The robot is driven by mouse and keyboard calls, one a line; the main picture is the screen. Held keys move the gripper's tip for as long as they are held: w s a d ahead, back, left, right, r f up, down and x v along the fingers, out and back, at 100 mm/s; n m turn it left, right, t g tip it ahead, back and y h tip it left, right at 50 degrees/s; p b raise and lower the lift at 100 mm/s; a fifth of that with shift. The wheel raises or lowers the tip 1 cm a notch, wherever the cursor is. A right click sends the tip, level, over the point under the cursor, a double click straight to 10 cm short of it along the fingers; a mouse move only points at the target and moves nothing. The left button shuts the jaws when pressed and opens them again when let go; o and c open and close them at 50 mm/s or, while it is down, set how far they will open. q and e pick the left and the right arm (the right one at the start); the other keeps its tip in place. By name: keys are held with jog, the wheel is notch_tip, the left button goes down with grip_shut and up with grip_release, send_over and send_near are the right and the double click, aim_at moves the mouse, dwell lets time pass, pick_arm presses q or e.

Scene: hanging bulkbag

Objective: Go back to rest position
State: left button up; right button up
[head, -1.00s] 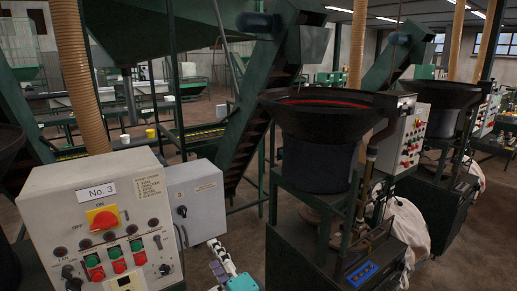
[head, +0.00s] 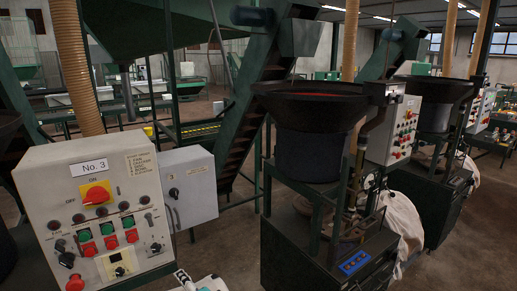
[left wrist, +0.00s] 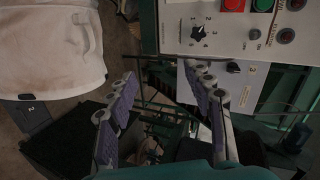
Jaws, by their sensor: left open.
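My left gripper (left wrist: 160,72) shows in the left wrist view with its two purple-padded fingers spread apart and nothing between them. A white bag (left wrist: 50,45) hangs at the upper left of that view, apart from the fingers. My right gripper is in neither view. A white bag (head: 404,222) also shows in the head view, behind the black hopper machine (head: 310,105).
The No. 3 control panel (head: 95,215) stands close at the left, with a grey box (head: 188,187) beside it. In the left wrist view, a control panel (left wrist: 235,35) is beyond the fingers. A green conveyor (head: 245,125) rises behind. Bare floor (head: 228,235) shows between panel and hopper.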

pick_arm(q)
jog(key=s+a+f+n+g+h+b, duration=0.2)
jog(key=s+f+b, duration=0.1)
jog(key=f, duration=0.4)
jog(key=s+a+f+n+g+h+b, duration=0.1)
jog(key=s+a+f+n+b, duration=0.15)
jog(key=f, duration=0.45)
jog(key=s+d+f+n+h+b, duration=0.4)
jog(key=s+f+h+b, duration=0.1)
jog(key=s+f+b, duration=0.1)
notch_tip(320, 180, down, 2)
jog(key=shift+s+f+g, duration=0.2)
jog(key=shift+s+g, duration=0.2)
jog(key=shift+s, duration=0.3)
